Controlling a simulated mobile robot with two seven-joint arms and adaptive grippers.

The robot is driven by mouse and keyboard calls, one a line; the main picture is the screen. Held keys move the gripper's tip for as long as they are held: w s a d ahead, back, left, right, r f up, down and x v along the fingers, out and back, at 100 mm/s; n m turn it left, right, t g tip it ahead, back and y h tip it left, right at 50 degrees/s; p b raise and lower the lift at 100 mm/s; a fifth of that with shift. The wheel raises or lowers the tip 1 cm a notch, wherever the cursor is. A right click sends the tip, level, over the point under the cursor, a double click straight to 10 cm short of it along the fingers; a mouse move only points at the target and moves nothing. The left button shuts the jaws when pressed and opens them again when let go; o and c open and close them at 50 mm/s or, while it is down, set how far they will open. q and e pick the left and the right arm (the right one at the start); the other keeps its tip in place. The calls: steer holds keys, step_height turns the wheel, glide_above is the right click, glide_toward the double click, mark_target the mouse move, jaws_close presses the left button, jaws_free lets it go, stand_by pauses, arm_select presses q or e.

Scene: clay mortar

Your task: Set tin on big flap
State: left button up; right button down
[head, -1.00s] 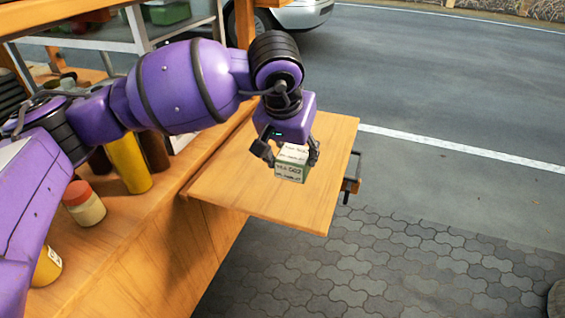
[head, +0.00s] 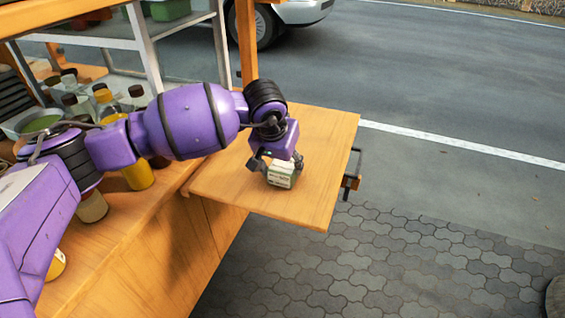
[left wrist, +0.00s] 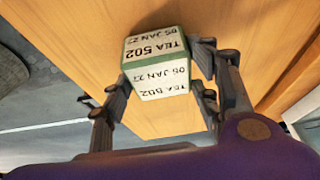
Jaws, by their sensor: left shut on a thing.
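The tin (head: 283,175) is a small green and white box; its label reads "TEA 502" in the left wrist view (left wrist: 157,65). My left gripper (head: 276,163) is shut on it, with fingers on both sides in the left wrist view (left wrist: 160,95). The big flap (head: 310,200) is a flat wooden leaf sticking out from the stall's counter. The tin is low over the middle of the flap; I cannot tell whether its bottom touches the wood. My right gripper is not in view.
Several bottles and jars stand on the counter at left, among them a yellow bottle (head: 138,176). A wooden post (head: 246,45) rises behind the flap. A dark bracket (head: 352,181) is at the flap's right edge. The flap around the tin is bare.

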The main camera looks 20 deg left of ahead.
arm_select(q)
steer(key=shift+f, duration=0.15)
steer(key=o, duration=1.3)
